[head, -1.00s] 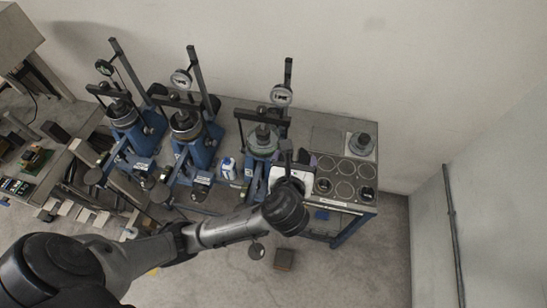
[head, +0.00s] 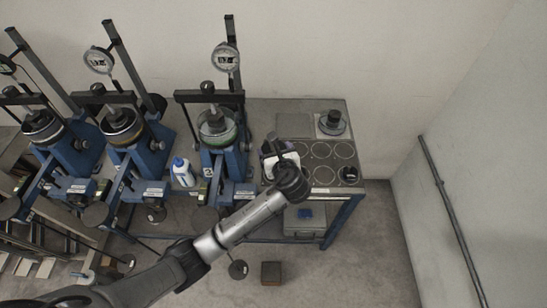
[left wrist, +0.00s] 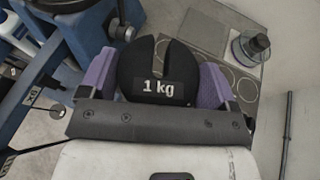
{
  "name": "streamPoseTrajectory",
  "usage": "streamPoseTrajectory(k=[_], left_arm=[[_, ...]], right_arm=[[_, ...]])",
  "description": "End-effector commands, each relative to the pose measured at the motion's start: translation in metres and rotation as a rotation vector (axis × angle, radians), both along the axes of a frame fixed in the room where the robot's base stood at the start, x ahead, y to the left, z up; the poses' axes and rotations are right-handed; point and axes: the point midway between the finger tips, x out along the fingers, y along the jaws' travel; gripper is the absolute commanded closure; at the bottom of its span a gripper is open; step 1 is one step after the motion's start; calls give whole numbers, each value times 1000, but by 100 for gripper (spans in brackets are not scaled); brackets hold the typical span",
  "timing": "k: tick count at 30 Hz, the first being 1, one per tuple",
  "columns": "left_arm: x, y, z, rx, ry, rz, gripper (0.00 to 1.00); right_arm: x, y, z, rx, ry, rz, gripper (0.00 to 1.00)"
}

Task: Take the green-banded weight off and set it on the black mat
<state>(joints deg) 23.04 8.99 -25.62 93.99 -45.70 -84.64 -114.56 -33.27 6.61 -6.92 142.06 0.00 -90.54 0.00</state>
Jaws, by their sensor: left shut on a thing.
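My left gripper (left wrist: 157,88) is shut on a black slotted weight (left wrist: 157,62) marked "1 kg", with purple pads on both sides of it. No green band shows on the face I see. In the head view my left gripper (head: 279,148) is above the bench, at the left edge of the ringed area; the weight is hard to make out there. A plain dark grey square (head: 294,125) lies behind it on the bench and also shows in the left wrist view (left wrist: 205,28); I cannot tell whether it is the black mat. My right gripper is not in view.
Three blue lever frames with dial gauges stand left of the gripper; the nearest (head: 218,140) has a green ring. A white-blue bottle (head: 182,172) stands between frames. A ringed panel (head: 322,150), a small dark weight (head: 350,174) and a cup-like piece (head: 331,122) are at right.

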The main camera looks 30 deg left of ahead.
Motion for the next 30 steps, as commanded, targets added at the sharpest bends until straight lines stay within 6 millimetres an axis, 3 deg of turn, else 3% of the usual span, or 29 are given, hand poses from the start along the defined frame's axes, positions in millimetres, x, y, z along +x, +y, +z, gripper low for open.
streamPoseTrajectory(k=[1,3,15,21,30], left_arm=[[6,2,-20,1,-5,12,64],[12,5,-35,0,-5,26,64],[37,20,-107,-4,1,95,64],[43,24,-129,-5,4,116,64],[47,27,-141,-6,4,129,64]], right_arm=[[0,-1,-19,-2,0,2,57],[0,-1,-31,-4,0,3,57],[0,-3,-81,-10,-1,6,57],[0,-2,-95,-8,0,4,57],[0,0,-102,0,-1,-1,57]])
